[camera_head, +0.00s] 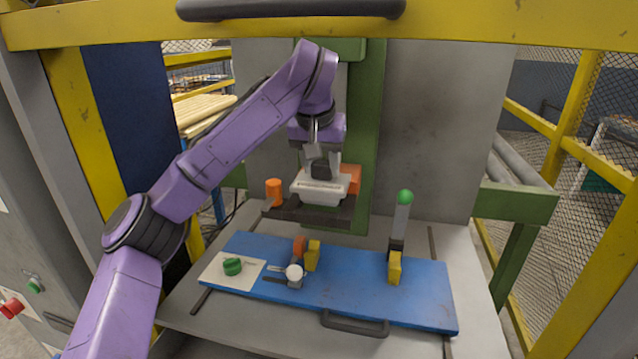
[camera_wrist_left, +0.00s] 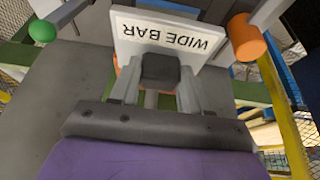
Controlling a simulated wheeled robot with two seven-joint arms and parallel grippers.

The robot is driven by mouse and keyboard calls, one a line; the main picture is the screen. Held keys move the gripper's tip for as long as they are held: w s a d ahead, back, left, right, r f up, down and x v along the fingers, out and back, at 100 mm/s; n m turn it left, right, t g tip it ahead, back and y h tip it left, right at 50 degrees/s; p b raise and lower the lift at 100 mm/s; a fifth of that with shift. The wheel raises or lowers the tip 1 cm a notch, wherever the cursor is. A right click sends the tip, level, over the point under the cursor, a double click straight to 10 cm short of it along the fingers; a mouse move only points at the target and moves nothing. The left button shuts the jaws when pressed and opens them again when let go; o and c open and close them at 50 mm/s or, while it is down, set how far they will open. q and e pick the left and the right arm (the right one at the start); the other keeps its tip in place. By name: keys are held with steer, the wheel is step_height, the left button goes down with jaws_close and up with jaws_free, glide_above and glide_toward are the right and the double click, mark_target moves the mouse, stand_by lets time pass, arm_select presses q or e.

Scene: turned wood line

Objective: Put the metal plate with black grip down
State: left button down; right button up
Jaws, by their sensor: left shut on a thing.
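My left gripper (camera_head: 320,172) reaches in from the left, pointing down, and is shut on the black grip (camera_wrist_left: 160,70) of a pale metal plate (camera_head: 318,189). In the left wrist view the plate (camera_wrist_left: 128,32) carries the lettering "WIDE BAR", upside down. In the head view the plate is just above or on a dark grey bar (camera_head: 318,218); I cannot tell whether they touch. The gripper hides part of the grip. My right gripper is in neither view.
An orange cylinder (camera_head: 274,192) and orange block (camera_head: 351,178) flank the plate. Below lies a blue board (camera_head: 345,290) with yellow blocks (camera_head: 394,268), a white-knobbed clamp (camera_head: 294,272) and a green knob (camera_head: 232,266). A green-topped upright (camera_head: 402,220) stands right. Yellow frame posts (camera_head: 85,130) border the space.

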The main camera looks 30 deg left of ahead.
mark_target(321, 178)
arm_select(q)
step_height(321, 178, down, 3)
steer(key=shift+d+r, duration=0.1)
steer(key=shift+s+f, duration=0.1)
steer(key=shift+f, duration=0.25)
steer(key=c, duration=0.5)
jaws_free()
steer(key=b+v, duration=0.1)
steer(key=v, duration=0.6)
steer(key=shift+s+r, duration=0.2)
steer(key=shift+s, duration=0.05)
steer(key=shift+w, duration=0.1)
